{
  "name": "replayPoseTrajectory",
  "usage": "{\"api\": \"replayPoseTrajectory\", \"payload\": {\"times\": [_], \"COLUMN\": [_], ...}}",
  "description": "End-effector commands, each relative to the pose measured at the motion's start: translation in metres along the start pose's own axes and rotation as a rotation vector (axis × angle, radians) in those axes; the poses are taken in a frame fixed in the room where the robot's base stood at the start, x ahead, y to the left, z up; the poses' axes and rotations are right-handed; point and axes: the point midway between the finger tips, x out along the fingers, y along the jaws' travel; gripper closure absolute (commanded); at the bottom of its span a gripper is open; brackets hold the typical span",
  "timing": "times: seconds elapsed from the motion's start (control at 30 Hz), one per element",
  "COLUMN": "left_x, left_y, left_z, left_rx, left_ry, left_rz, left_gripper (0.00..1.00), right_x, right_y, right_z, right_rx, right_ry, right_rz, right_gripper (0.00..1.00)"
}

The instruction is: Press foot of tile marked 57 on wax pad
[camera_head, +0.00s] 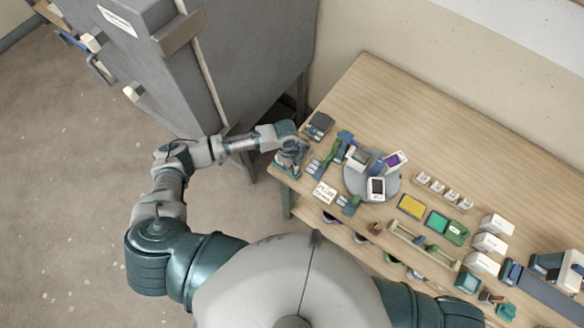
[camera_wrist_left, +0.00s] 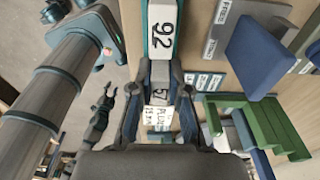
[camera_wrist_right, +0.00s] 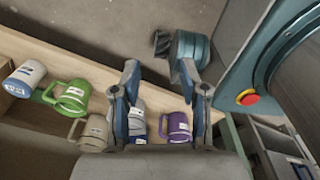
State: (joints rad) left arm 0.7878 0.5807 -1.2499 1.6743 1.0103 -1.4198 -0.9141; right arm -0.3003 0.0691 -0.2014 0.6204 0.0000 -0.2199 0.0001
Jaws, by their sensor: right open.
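The tile marked 57 (camera_wrist_left: 160,90) is a small grey-white block in the left wrist view, between the fingers of my left gripper (camera_wrist_left: 160,72), which look closed against its sides. Its foot is hidden. A tile marked 92 (camera_wrist_left: 163,28) is just beyond the fingertips. In the head view my left gripper (camera_head: 290,160) is at the table's left end. A yellow pad (camera_head: 411,206) and a green pad (camera_head: 437,222) lie mid-table; I cannot tell which is the wax pad. My right gripper (camera_wrist_right: 160,85) is open and empty in the right wrist view, near mugs.
A grey turntable (camera_head: 352,188) carrying several blocks stands between my left gripper and the pads. Small white cups and boxes (camera_head: 490,242) are right of the pads. A purple mug (camera_wrist_right: 178,127) and a green mug (camera_wrist_right: 72,97) are near my right gripper. The table's back is clear.

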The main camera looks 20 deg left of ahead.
Motion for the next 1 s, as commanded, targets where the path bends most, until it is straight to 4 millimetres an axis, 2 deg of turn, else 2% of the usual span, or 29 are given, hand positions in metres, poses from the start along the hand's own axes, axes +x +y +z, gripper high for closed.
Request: {"api": "replayPoseTrajectory", "payload": {"times": [0.17, 0.3, 0.9, 1.0], "left_x": [-0.006, -0.019, -0.074, -0.077], "left_y": [0.0, 0.0, 0.0, 0.001], "left_z": [-0.003, -0.005, -0.009, -0.009], "left_rx": [0.004, 0.004, 0.002, 0.002], "left_ry": [0.012, 0.013, 0.009, 0.009], "left_rz": [-0.004, -0.004, -0.003, -0.003], "left_gripper": [1.0, 1.0, 1.0, 1.0], "right_x": [-0.006, -0.02, -0.078, -0.082], "right_y": [0.01, 0.013, 0.008, 0.008], "right_z": [0.001, 0.0, -0.009, -0.009], "right_rx": [-0.004, -0.005, -0.001, -0.001], "right_ry": [-0.002, -0.002, 0.003, 0.003], "right_rz": [0.011, 0.015, 0.009, 0.009], "right_gripper": [0.56, 0.56, 0.56, 0.56]}}
